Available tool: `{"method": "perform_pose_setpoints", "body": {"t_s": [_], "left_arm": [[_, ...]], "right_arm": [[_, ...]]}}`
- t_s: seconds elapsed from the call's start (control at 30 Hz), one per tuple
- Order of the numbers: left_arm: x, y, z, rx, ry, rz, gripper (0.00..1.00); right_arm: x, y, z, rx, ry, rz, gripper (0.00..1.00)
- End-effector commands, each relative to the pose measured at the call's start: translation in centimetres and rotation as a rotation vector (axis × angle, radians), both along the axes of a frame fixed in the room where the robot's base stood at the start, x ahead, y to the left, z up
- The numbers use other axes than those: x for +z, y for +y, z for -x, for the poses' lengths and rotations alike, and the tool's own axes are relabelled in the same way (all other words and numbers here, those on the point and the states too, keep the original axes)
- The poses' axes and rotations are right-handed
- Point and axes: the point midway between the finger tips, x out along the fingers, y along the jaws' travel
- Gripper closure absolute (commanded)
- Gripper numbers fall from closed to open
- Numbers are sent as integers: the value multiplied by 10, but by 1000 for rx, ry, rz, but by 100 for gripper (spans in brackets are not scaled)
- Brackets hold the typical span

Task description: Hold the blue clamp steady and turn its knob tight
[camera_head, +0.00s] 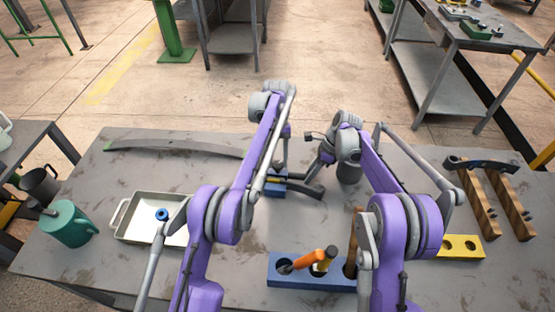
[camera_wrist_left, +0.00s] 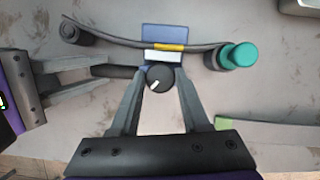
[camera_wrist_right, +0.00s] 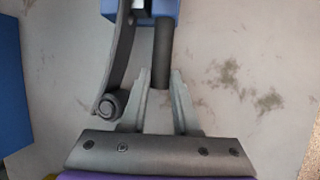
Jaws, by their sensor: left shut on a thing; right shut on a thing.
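The blue clamp (camera_head: 274,188) sits on the grey table, partly hidden behind my left arm in the head view. In the left wrist view its blue body (camera_wrist_left: 165,32) lies by a curved dark spring leaf (camera_wrist_left: 120,40), with a yellow strip and a white strip. My left gripper (camera_wrist_left: 160,80) is shut on the round black knob (camera_wrist_left: 158,78), which has a white mark. My right gripper (camera_wrist_right: 160,78) is shut on the clamp's dark cylindrical handle (camera_wrist_right: 161,50). The fingertips of both grippers are hard to make out in the head view.
A blue block (camera_head: 278,270) with upright tools stands near the front edge. A yellow holed block (camera_head: 470,246) and a wooden rack (camera_head: 478,205) are at the right. A white tray (camera_head: 135,232) and teal mug (camera_head: 68,226) are at the left. A long spring leaf (camera_head: 170,144) lies at the back left.

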Motion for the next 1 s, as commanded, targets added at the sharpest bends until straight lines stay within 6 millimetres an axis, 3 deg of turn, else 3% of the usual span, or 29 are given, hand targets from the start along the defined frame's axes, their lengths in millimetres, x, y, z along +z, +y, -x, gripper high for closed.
{"method": "perform_pose_setpoints", "body": {"t_s": [0.3,0.33,0.5,1.0], "left_arm": [[0,1,0,0,0,-1,100],[0,1,0,0,0,-1,50],[0,0,0,0,0,0,24],[0,0,0,0,0,0,24]], "right_arm": [[0,0,0,0,0,1,100],[0,0,0,0,0,1,100],[0,0,0,0,0,1,100],[0,0,0,0,0,0,100]]}}
